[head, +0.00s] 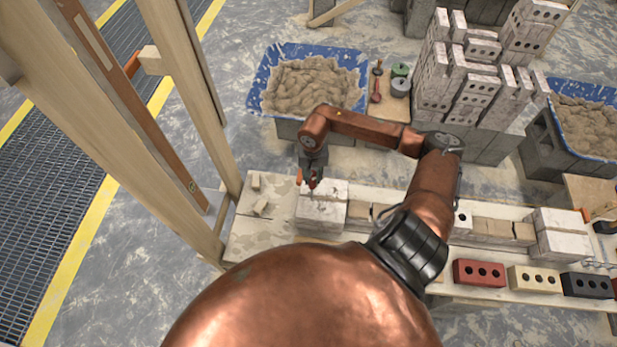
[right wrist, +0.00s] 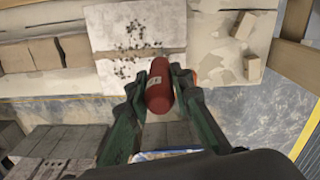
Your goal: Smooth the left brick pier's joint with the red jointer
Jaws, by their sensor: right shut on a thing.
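The left brick pier (head: 320,214), pale and mortar-smeared, stands on the plank bench below my right gripper (head: 311,182). In the right wrist view the pier (right wrist: 112,25) shows a brownish joint (right wrist: 140,54) between two pale bricks, with dark crumbs scattered around it. My right gripper (right wrist: 163,82) is shut on the red jointer (right wrist: 159,88), whose rounded red handle sits between the green fingers, close to the joint's end. The jointer's metal part is hidden, so I cannot tell whether it touches the joint. My left gripper is not in view.
Two blue mortar tubs (head: 312,50) (head: 612,85) and a tall brick stack (head: 465,75) stand behind the bench. Timber posts (head: 185,80) rise at left. Small wood offcuts (head: 261,207) lie left of the pier. Another pier (head: 558,245) and coloured bricks (head: 479,273) are right.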

